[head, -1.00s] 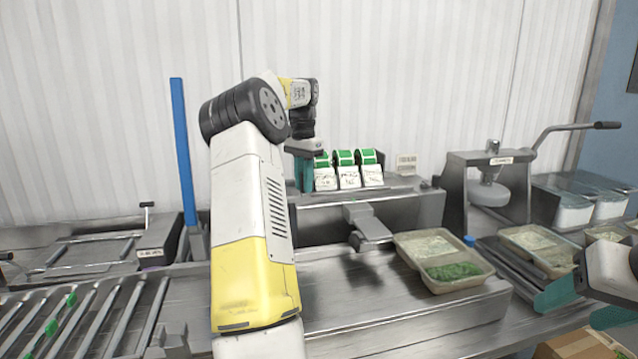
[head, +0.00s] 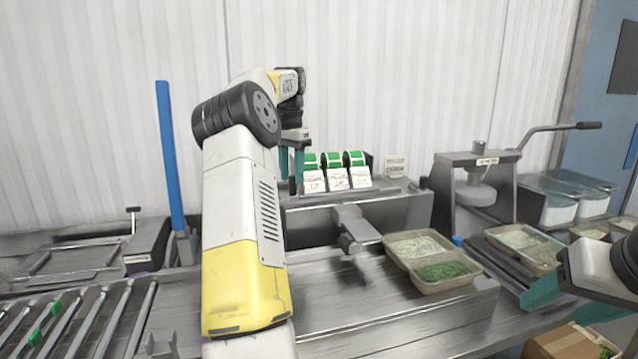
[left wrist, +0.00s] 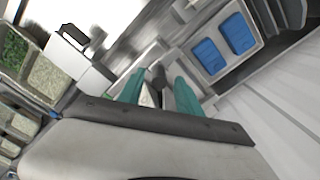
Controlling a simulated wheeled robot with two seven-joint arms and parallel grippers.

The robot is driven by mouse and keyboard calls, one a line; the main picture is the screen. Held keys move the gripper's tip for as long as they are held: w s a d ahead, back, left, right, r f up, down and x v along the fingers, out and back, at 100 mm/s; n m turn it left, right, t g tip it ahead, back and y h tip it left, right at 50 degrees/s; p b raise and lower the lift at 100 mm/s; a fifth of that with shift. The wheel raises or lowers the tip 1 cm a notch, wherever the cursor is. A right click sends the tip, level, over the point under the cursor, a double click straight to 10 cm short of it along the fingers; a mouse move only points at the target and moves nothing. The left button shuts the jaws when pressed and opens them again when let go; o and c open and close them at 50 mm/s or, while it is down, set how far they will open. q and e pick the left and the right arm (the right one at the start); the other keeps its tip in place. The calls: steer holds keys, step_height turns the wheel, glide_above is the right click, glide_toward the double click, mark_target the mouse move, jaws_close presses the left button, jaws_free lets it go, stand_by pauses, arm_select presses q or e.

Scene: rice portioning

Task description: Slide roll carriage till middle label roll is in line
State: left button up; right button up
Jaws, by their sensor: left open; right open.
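Three green-and-white label rolls stand in a row on the roll carriage (head: 380,187), each with a white label hanging in front. The middle roll (head: 331,160) is between the left roll (head: 310,161) and the right roll (head: 354,158). My left gripper (head: 292,188) points down just left of the left roll, open with its two teal fingers apart. In the left wrist view my gripper (left wrist: 157,88) shows its fingers on either side of a small dark grey part (left wrist: 158,76), which I cannot identify. My right gripper (head: 572,304) is open and empty at the right edge.
A grey arm-like plate (head: 358,234) juts out below the rolls. A food tray (head: 402,263) with rice and greens sits right of it. A lever press (head: 478,180) stands further right. A blue post (head: 170,155) and rollers (head: 75,325) are at left.

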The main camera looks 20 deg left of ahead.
arm_select(q)
steer(key=shift+r, duration=2.25)
steer(key=shift+d, duration=0.1)
steer(key=s+d+r+t, duration=0.1)
steer(key=s+d+r, duration=0.25)
steer(key=d, duration=0.45)
steer(key=s+d+r+t, duration=0.2)
steer(key=s+d, duration=0.3)
steer(key=d, duration=0.4)
steer(key=s+d+f+n+t+h, duration=0.1)
steer(key=s+d+f, duration=0.4)
steer(key=s, duration=0.5)
steer(key=s+d+f+n+t+h, duration=0.1)
steer(key=s+d+f+t, duration=0.1)
steer(key=s+d+f, duration=0.4)
steer(key=s+f, duration=0.1)
steer(key=s, duration=0.4)
steer(key=shift+n, duration=0.3)
